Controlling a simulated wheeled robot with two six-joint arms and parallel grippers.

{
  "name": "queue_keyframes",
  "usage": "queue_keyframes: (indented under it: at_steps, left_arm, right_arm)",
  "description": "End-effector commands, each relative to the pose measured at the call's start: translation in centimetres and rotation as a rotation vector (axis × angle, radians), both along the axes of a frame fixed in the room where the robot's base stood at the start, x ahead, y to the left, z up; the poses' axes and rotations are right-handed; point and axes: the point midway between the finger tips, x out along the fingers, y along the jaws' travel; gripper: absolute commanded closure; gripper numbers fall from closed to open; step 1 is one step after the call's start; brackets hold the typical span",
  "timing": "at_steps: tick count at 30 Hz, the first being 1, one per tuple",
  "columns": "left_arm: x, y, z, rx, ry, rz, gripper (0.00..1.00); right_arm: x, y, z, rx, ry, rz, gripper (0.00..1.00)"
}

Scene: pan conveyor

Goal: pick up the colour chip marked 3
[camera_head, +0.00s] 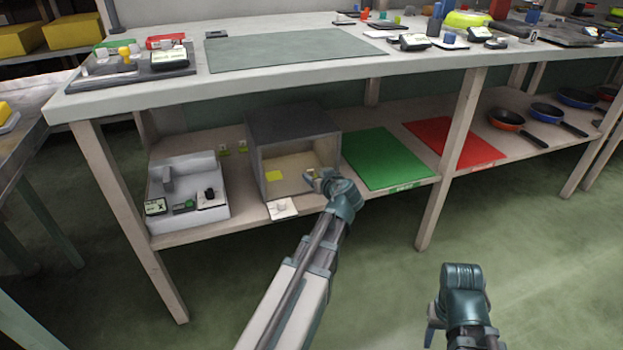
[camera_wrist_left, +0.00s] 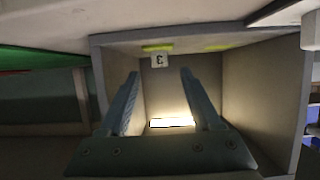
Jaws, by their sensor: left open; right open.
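The chip marked 3 (camera_wrist_left: 157,48) is a yellow-green piece in the open-fronted grey box (camera_head: 262,165), with a white tag bearing an upside-down 3 (camera_wrist_left: 160,61). In the head view, a yellowish bit of it (camera_head: 310,173) shows beside my left gripper (camera_head: 319,181), which partly hides it. A second yellow chip (camera_head: 274,176) lies in the box to its left; it also shows in the left wrist view (camera_wrist_left: 217,47). My left gripper is open at the box mouth, its fingers pointing toward the tag, nothing between them. My right gripper (camera_head: 432,328) is open, low over the floor.
The box's walls and top bound the space around the chips. A white tray (camera_head: 222,205) stands left of the box, and a green mat (camera_head: 385,155) and red mat (camera_head: 450,143) lie right.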

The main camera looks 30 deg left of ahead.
Motion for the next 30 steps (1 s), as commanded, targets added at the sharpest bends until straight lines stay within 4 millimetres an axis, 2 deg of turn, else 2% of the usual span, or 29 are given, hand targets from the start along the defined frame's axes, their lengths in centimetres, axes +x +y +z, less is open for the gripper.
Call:
queue_keyframes:
  at_steps: [5,9,17,27,30]
  left_arm:
    - [1.5,1.7,-1.9,0.000,-0.001,0.004,0.35]
    - [2.6,2.9,-2.4,-0.001,0.001,0.002,0.35]
    - [2.6,3.0,-2.2,0.000,0.000,0.001,0.37]
    - [2.6,3.0,-2.2,0.000,0.000,0.001,0.98]
    - [2.6,3.0,-2.2,0.000,0.000,0.001,1.00]
  right_arm:
    - [0.0,0.0,-1.9,0.000,0.000,0.000,0.50]
    - [0.0,0.0,-2.3,0.000,0.000,0.000,0.50]
    - [0.0,0.0,-2.2,0.000,0.000,0.000,0.50]
    - [0.0,0.0,-2.2,0.000,0.000,0.000,0.50]
    - [0.0,0.0,-2.2,0.000,0.000,0.000,0.50]
